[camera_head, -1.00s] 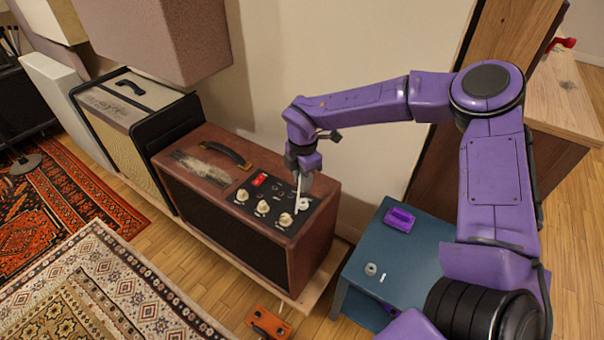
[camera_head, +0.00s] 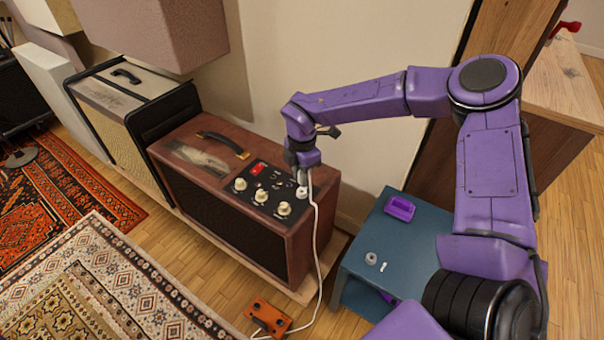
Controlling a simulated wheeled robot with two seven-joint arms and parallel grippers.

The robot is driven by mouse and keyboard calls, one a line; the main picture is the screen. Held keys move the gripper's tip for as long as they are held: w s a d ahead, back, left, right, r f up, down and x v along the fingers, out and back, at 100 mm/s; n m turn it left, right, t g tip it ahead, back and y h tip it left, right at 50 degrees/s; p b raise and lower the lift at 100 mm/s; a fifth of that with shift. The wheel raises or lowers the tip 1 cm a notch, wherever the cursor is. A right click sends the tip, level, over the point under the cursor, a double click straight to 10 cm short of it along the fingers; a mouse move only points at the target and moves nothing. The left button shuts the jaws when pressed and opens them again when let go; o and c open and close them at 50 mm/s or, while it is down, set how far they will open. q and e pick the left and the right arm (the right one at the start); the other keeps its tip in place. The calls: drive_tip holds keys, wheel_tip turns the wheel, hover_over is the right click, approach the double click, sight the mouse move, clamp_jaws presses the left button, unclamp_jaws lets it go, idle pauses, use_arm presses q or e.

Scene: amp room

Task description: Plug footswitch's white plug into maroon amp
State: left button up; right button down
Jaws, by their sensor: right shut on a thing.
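My right gripper (camera_head: 302,176) is above the right end of this panel, shut on the white plug, which is mostly hidden by the fingers. The white cable (camera_head: 316,225) runs from the gripper down over the amp's right side to the orange footswitch (camera_head: 268,318) on the floor. I cannot tell whether the plug touches or sits in a jack. My left gripper is out of view.
A pinkish box (camera_head: 160,35) hangs over the back. Rugs cover the left floor.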

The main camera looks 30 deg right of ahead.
drive_tip(key=shift+f+b, duration=1.3)
drive_tip(key=shift+f, duration=0.4)
idle(1.0)
drive_tip(key=c, duration=0.9)
unclamp_jaws()
wheel_tip(320, 180, up, 11)
drive_tip(key=shift+f+p, duration=0.2)
drive_tip(key=shift+p, duration=0.85)
